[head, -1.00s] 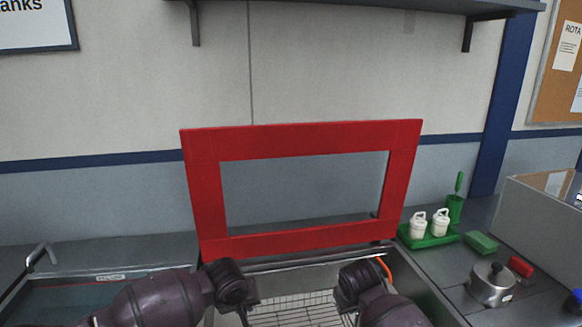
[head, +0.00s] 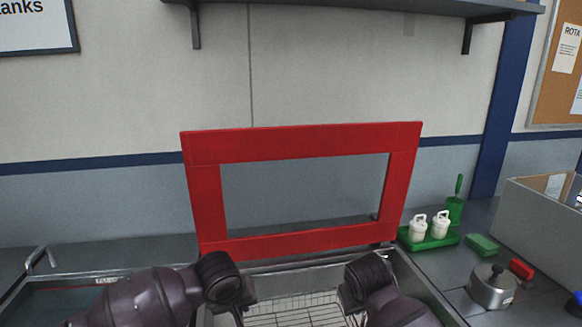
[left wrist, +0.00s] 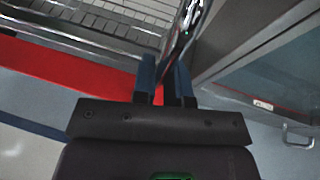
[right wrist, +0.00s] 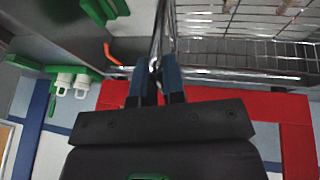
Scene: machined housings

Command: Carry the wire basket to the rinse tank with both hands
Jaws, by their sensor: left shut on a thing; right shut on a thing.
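The wire basket (head: 295,312) is a shiny metal mesh tray between my two grippers, at the bottom of the head view, over or inside a steel tank (head: 409,270) with a red-framed raised lid (head: 300,143). My left gripper (left wrist: 165,72) is shut on the basket's left side; its mesh shows in the left wrist view (left wrist: 110,18). My right gripper (right wrist: 158,78) is shut on its right side; mesh also fills the upper right wrist view (right wrist: 245,35). The basket's near part is out of view. A second tank (head: 70,295), with teal liquid, lies to the left; its label is unreadable.
A shelf (head: 350,7) hangs above.

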